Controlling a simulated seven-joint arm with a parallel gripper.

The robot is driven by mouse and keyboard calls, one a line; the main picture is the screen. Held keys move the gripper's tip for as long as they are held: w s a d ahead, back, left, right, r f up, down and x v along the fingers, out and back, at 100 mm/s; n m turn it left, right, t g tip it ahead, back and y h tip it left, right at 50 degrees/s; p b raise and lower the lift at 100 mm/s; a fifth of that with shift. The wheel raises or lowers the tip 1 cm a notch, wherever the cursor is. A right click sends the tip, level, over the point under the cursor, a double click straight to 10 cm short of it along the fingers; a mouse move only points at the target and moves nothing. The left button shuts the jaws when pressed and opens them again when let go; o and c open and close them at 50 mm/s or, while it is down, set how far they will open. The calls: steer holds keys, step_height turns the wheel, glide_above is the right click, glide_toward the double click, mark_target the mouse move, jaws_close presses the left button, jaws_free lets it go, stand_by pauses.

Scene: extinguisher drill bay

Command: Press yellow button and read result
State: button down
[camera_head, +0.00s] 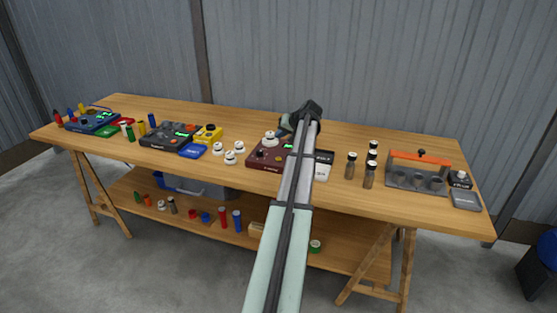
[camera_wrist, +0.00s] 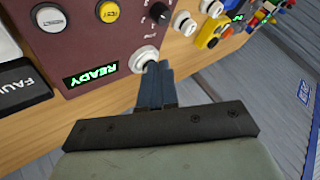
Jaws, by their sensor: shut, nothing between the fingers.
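A maroon panel (camera_wrist: 95,40) fills the upper left of the wrist view. It carries a yellow button (camera_wrist: 108,11), a white button (camera_wrist: 46,16) and a lit green display (camera_wrist: 90,75) that reads READY, upside down. My gripper (camera_wrist: 156,66) is shut and empty, its tips right by a round silver-white fitting (camera_wrist: 143,58) at the panel's edge. I cannot tell whether they touch it. The yellow button is apart from the tips, up and left. In the head view the maroon panel (camera_head: 262,158) is partly hidden behind my arm, and its yellow button cannot be made out.
A black block (camera_wrist: 22,88) with partly visible lettering "FAU" lies beside the panel. White-capped pieces (camera_head: 230,157) stand left of the panel. Dark pegs (camera_head: 350,167) and an orange-handled rack (camera_head: 418,178) stand right. A dark box (camera_head: 165,140) and a blue one (camera_head: 90,122) lie farther left.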

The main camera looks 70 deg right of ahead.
mark_target(281, 159)
steer(key=shift+f, duration=4.05)
steer(key=shift+f, duration=0.9)
steer(key=shift+r, duration=0.9)
steer(key=shift+r, duration=2.5)
